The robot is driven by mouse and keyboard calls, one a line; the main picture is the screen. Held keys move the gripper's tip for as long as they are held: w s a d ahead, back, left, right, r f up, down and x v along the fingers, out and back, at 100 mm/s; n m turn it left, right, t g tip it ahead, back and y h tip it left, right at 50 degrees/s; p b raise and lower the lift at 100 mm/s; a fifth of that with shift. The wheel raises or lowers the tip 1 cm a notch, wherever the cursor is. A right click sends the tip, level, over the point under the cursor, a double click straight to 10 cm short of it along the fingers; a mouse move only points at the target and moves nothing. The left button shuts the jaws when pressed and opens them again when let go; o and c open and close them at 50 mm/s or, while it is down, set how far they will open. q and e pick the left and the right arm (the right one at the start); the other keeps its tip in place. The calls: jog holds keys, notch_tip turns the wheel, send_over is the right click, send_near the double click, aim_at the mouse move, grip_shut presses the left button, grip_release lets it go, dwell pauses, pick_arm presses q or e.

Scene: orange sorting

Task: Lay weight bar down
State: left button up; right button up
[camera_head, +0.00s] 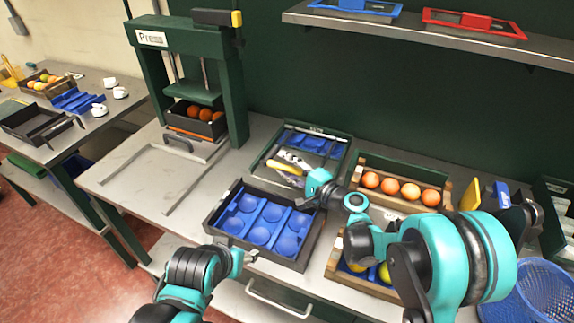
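My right gripper (292,182) reaches left over the dark green tray (347,150) at the table's middle. A slim piece with a yellow handle (286,166) lies at its fingertips, perhaps the weight bar. I cannot tell whether the fingers close on it or only overlap it. Small white and black pieces (294,158) lie just behind it in the tray. My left gripper (245,259) is low at the front edge of the black tray with blue round cups (211,221). It looks empty, but its fingers are too small to read.
The cup tray holds no fruit. A wooden crate of oranges (447,190) stands right, with another crate (334,262) before it, partly hidden by my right arm. A green press (237,85) stands back left over a box of oranges. Bare table (135,175) lies left.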

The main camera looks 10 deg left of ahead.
jog(key=shift+d, duration=0.1)
jog(key=shift+s+d, duration=0.1)
jog(key=shift+d, duration=0.1)
jog(key=v, duration=1.1)
jog(key=shift+s, duration=0.2)
jog(key=shift+d, duration=0.1)
